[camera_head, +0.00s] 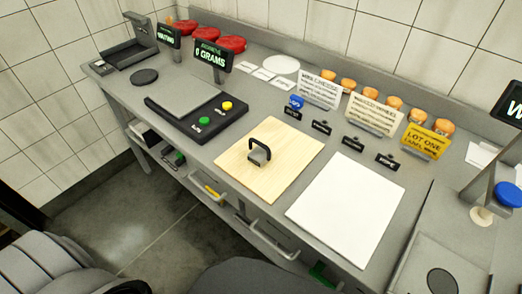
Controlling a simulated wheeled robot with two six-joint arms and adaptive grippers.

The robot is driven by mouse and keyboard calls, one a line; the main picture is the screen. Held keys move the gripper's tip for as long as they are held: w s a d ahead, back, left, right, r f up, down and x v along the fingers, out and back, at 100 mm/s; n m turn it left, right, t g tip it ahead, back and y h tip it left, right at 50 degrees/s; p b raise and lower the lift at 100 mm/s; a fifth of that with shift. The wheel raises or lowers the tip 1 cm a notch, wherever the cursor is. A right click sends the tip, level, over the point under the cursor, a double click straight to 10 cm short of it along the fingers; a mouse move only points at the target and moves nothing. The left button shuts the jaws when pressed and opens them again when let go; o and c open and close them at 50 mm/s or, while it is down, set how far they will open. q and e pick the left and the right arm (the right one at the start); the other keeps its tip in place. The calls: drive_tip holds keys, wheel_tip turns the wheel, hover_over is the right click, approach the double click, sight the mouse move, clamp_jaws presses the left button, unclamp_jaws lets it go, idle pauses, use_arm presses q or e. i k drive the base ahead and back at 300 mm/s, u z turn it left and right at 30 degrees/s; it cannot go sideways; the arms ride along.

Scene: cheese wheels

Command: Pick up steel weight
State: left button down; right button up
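A small grey metal block with a black arched handle (259,155) sits upright on the pale wooden board (290,144) in the middle of the counter; it looks like the steel weight, though no label on it can be read. Bare board surrounds it on all sides. Neither of my grippers is in the camera_head view, so what they hold cannot be seen.
Left of the board is a scale (188,96) with green and yellow buttons and a display (212,55) reading 0 grams. Right of it lies a white sheet (346,207). Signs, black tags and several orange-brown round items line the back. Drawer handles (205,187) show below the counter's front edge.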

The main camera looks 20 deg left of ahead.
sight(261, 154)
drive_tip(key=u, duration=1.35)
drive_tip(key=k, duration=0.95)
drive_tip(key=z, duration=1.55)
